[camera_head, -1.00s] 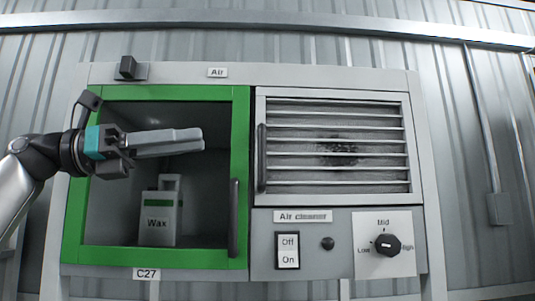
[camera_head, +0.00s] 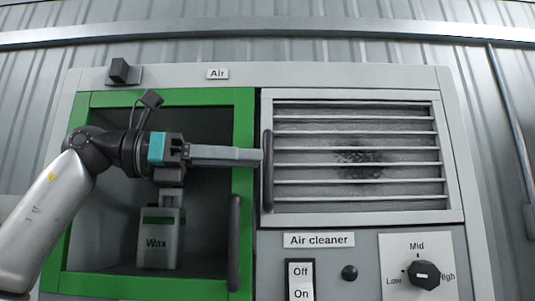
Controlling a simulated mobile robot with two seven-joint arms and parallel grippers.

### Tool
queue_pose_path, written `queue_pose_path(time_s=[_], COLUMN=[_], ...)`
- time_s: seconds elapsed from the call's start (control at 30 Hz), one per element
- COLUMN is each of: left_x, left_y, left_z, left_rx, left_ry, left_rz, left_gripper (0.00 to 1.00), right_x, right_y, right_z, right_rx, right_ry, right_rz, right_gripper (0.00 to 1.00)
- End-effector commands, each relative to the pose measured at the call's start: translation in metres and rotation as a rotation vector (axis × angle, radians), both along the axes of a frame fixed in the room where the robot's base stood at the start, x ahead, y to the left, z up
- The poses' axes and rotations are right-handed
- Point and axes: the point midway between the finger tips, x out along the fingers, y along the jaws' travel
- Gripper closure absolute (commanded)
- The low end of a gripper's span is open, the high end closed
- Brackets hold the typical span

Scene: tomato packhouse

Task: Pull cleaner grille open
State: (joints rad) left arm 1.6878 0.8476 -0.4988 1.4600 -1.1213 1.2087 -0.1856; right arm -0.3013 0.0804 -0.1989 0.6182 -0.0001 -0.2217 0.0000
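The air cleaner grille (camera_head: 355,206) is a light grey framed panel with horizontal slats at the right of the cabinet, and it looks closed. A dark smudge shows behind the slats. Its black vertical handle (camera_head: 268,187) is on the left edge of the frame. My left gripper (camera_head: 258,157) reaches in from the left, its long grey fingers pointing right, with the tips at the handle. I cannot tell whether they touch it or stand around it. The fingers overlap from this side, so the gap between them is hidden. My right gripper is not in view.
A green-framed compartment (camera_head: 150,97) with its own black handle (camera_head: 234,240) is left of the grille, with a Wax container (camera_head: 157,255) inside behind my arm. Below the grille are an Off/On switch (camera_head: 300,283), a black button (camera_head: 349,272) and a Low/Mid/High knob (camera_head: 424,275).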

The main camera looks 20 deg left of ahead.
Motion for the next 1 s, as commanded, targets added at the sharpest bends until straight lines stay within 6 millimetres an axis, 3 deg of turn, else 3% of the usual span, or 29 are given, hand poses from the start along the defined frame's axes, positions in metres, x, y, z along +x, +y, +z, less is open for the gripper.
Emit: queue_pose_path(time_s=[0.2, 0.6, 0.9, 1.0], left_x=[0.014, 0.018, 0.018, 0.018], left_y=[-0.028, -0.035, -0.035, -0.035], left_z=[0.001, 0.0, 0.0, 0.0], left_rx=[0.0, 0.0, -0.001, -0.001], left_ry=[-0.001, -0.001, 0.0, 0.0], left_rz=[-0.002, 0.0, 0.0, 0.0], left_gripper=[0.68, 0.68, 0.99, 1.0], right_x=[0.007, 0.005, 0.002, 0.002], right_y=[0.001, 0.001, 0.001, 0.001], right_z=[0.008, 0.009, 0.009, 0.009], right_rx=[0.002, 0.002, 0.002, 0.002], right_ry=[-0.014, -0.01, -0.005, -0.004], right_rz=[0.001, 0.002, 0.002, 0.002], right_gripper=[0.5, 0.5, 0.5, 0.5])
